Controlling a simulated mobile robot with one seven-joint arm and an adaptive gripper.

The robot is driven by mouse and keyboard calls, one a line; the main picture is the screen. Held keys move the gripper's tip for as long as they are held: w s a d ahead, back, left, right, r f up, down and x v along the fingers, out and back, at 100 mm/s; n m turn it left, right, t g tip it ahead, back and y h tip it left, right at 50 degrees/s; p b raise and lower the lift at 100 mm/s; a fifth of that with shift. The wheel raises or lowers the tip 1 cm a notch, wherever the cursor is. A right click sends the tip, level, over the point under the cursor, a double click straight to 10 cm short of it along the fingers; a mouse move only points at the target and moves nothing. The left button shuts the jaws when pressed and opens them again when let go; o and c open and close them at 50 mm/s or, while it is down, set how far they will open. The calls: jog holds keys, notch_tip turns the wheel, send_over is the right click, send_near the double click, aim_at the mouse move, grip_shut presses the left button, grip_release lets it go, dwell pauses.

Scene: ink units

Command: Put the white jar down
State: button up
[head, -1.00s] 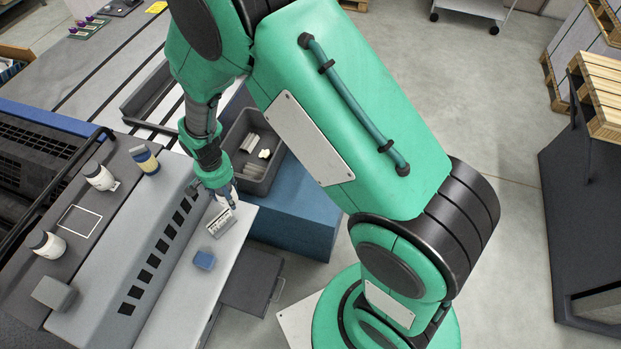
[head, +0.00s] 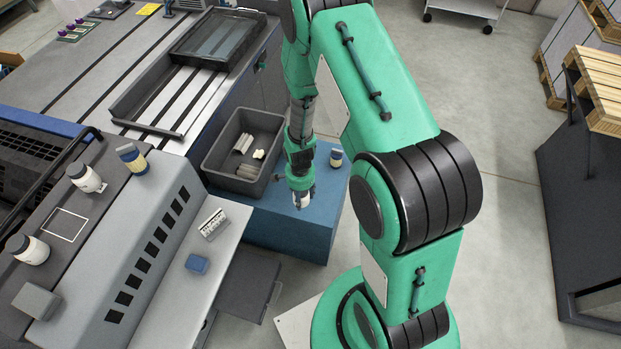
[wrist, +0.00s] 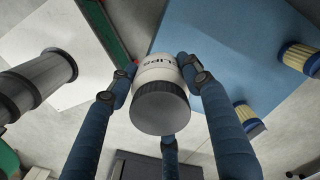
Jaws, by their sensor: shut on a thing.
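The white jar (wrist: 157,70) is in my gripper (wrist: 158,76) in the wrist view. Its dark lid (wrist: 160,108) faces the camera, and dark lettering shows on its white side. My blue fingers close around it from the sides. In the head view my gripper (head: 301,196) points down over the blue block (head: 275,222), right of the grey bin. There, only a small pale part of the jar shows. I cannot tell whether the jar touches the block.
A grey bin (head: 213,160) with pale parts stands on the block. A yellow-and-blue container (head: 336,158) stands behind my gripper. Two similar white jars (head: 85,178) (head: 30,249) and another yellow-and-blue container (head: 132,158) stand on the machine.

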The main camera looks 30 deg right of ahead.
jog(key=s+d+f+m, duration=0.1)
jog(key=s+d+f, duration=0.1)
jog(key=d, duration=0.1)
jog(key=s+d+f+m+b, duration=0.1)
jog(key=s+d+f, duration=0.1)
jog(key=d+f, duration=0.1)
jog(key=s+d+f+m, duration=0.2)
jog(key=d, duration=0.1)
jog(key=shift+d+f+b, duration=0.15)
jog(key=shift+f+b, duration=0.05)
jog(key=shift+b, duration=0.15)
jog(key=b, duration=0.2)
send_over(321, 186)
jog(key=shift+f, duration=0.75)
jog(key=shift+f+b, duration=0.3)
jog(key=shift+f, duration=1.45)
jog(key=shift+f, duration=0.15)
jog(key=o, duration=1.3)
jog(key=shift+c, duration=0.2)
